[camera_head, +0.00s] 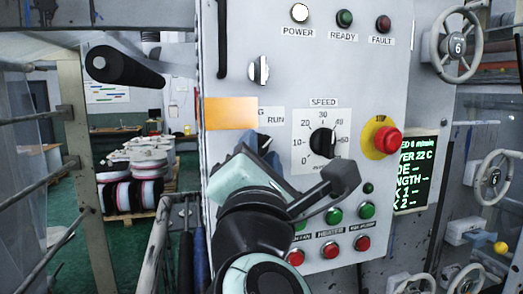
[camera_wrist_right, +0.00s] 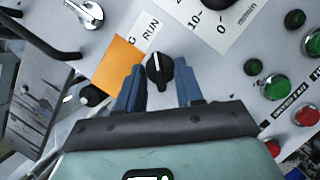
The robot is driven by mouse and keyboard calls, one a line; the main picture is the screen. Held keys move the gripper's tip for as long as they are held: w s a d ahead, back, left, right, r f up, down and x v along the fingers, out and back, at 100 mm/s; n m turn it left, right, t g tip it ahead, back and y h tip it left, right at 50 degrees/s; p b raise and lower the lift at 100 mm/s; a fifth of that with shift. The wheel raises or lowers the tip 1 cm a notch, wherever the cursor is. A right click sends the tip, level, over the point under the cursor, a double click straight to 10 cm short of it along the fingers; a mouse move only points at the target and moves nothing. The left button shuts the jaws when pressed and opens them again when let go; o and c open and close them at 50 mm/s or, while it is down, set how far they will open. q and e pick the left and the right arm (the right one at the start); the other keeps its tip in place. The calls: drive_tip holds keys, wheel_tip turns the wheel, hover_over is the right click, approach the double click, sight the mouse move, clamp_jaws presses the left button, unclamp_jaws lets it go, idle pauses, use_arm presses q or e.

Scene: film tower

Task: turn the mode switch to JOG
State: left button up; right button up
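The mode switch is a black knob (camera_wrist_right: 159,72) with a white mark at its upper end, pointing roughly toward the RUN label (camera_wrist_right: 152,30). A label ending in G shows beside RUN, its start covered by an orange plate (camera_wrist_right: 117,64). My right gripper (camera_wrist_right: 159,80) is open, its blue fingers one on each side of the knob; whether they touch it I cannot tell. In the head view the right gripper (camera_head: 262,148) is at the panel just below the RUN label (camera_head: 276,119) and hides most of the switch. My left gripper is not in view.
The speed dial (camera_head: 323,142) and red stop button (camera_head: 387,140) are to the right. Green and red buttons (camera_head: 362,243) lie below, close to my right arm. Another silver switch (camera_head: 259,70) is above. A black-handled lever (camera_head: 125,67) sticks out at the left.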

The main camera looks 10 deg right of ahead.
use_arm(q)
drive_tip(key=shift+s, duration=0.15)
use_arm(e)
drive_tip(key=shift+s, duration=0.1)
clamp_jaws()
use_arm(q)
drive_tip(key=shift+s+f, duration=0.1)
use_arm(e)
drive_tip(key=shift+n+b, duration=0.35)
drive_tip(key=shift+n, duration=0.15)
drive_tip(key=n+y+b, duration=0.1)
drive_tip(key=n+t+b, duration=0.1)
drive_tip(key=n, duration=0.1)
drive_tip(key=shift+s+d+f+y, duration=0.1)
drive_tip(key=shift+d+f+y, duration=0.1)
drive_tip(key=shift+y, duration=0.2)
drive_tip(key=n+y, duration=0.1)
drive_tip(key=n, duration=0.3)
drive_tip(key=shift+d+r+t+b, duration=0.1)
drive_tip(key=shift+r+t+b, duration=0.05)
drive_tip(key=shift+t+b, duration=0.25)
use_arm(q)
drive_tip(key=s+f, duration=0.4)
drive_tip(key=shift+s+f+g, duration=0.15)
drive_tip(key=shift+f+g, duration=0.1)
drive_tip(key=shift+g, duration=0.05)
use_arm(e)
drive_tip(key=shift+d+r+n+y, duration=0.15)
drive_tip(key=shift+n+y, duration=1.25)
drive_tip(key=shift+n, duration=0.8)
